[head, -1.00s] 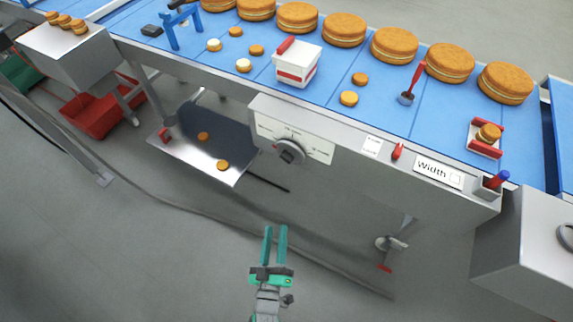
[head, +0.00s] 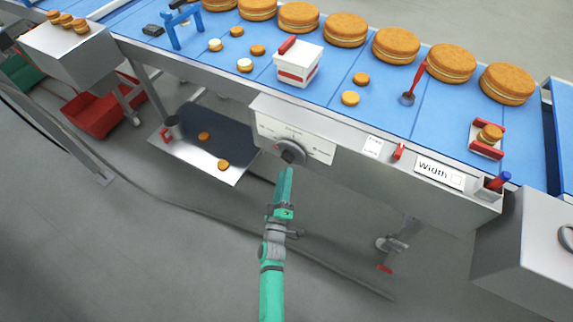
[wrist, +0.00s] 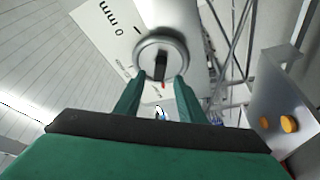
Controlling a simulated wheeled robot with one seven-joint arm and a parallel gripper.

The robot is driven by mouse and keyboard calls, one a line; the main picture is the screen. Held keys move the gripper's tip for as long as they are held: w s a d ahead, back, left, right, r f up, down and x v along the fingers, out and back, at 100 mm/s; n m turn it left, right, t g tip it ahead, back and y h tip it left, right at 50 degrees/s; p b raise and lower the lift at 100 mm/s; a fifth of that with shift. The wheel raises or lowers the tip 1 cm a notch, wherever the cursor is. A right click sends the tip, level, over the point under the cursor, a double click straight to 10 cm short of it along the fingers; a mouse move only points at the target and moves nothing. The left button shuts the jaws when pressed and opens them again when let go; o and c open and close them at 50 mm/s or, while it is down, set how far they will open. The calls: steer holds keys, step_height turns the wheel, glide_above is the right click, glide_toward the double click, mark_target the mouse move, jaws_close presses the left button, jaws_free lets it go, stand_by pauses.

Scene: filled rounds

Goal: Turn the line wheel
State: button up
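The line wheel is a round grey knob (head: 291,152) with a dark grip bar, on a white marked dial plate (head: 318,148) on the conveyor's front side. In the wrist view the knob (wrist: 161,60) sits just beyond and between my fingertips, with its dark bar upright in the picture. My gripper (head: 286,172) is just below and in front of the knob in the head view. In the wrist view my gripper (wrist: 160,88) has its two green fingers apart, one toward each side of the knob. Nothing is held. I cannot tell whether the fingertips touch the knob.
The blue conveyor (head: 345,75) above carries large filled rounds (head: 345,30), small rounds and a white box (head: 297,65). A metal tray (head: 205,165) with two rounds lies below left. A grey box (head: 530,240) stands at right.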

mark_target(287, 161)
steer(key=x, duration=0.4)
steer(key=shift+d, duration=0.15)
steer(key=shift+w+a+r, duration=0.1)
steer(key=shift+w+a, duration=0.1)
steer(key=shift+w, duration=0.3)
steer(key=shift+d, duration=0.15)
jaws_close()
